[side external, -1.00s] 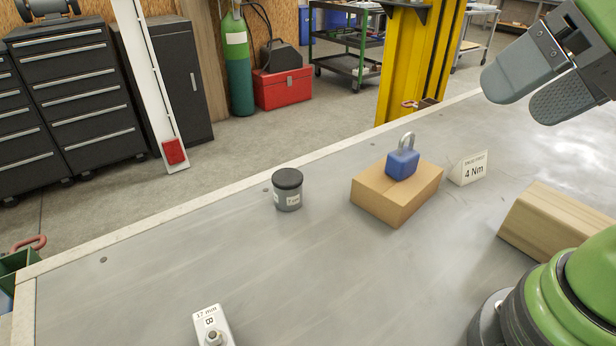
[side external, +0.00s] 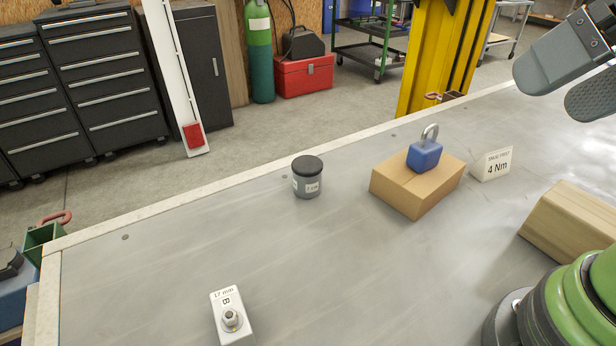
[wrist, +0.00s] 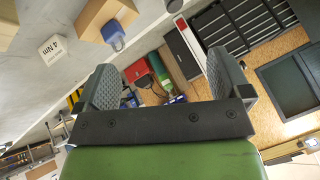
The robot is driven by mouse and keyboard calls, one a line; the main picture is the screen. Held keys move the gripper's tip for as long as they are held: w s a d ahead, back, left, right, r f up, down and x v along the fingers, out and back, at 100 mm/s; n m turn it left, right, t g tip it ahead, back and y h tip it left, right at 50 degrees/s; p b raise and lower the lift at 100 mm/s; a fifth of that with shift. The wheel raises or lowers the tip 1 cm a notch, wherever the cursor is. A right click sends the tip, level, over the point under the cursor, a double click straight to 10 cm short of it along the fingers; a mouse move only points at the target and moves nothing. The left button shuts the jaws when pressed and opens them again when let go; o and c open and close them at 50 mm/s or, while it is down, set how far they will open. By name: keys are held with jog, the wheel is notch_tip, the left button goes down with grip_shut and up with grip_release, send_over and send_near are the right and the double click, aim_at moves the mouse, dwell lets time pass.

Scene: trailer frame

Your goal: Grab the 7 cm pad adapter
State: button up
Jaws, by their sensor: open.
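The pad adapter (side external: 307,180) is a short grey cylinder with a black top and a white label that seems to read 7 cm. It stands upright on the grey bench, left of a cardboard box. My gripper (side external: 550,95) is open and empty at the upper right of the side view, well apart from the adapter. In the wrist view my gripper (wrist: 163,70) shows its two grey textured fingers spread wide with nothing between them. A dark round thing (wrist: 174,4) cut by that view's top edge looks like the adapter.
A blue padlock (side external: 425,155) sits on the cardboard box (side external: 405,197). A 4 Nm sign (side external: 493,164) stands beside it, and a wooden block (side external: 572,222) lies farther right. A 17 mm block with a nut (side external: 230,315) is at the front. The bench (side external: 150,280) is clear around the adapter.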

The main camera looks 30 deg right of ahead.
jog(key=n+g+h, duration=0.2)
send_over(308, 165)
jog(key=s+d, duration=0.3)
jog(key=s, duration=0.4)
notch_tip(308, 165, down, 11)
jog(key=shift+n+g, duration=0.4)
jog(key=shift+n, duration=0.1)
jog(key=a+x, duration=0.1)
jog(key=x, duration=0.3)
jog(key=a+x, duration=0.1)
jog(key=x, duration=0.8)
jog(key=shift+s+a, duration=0.1)
jog(key=shift+a, duration=0.3)
jog(key=shift+w+x, duration=0.15)
jog(key=shift+x, duration=1.4)
jog(key=shift+w+x, duration=0.15)
jog(key=shift+x, duration=1.35)
jog(key=shift+r, duration=0.2)
jog(key=c, duration=1.3)
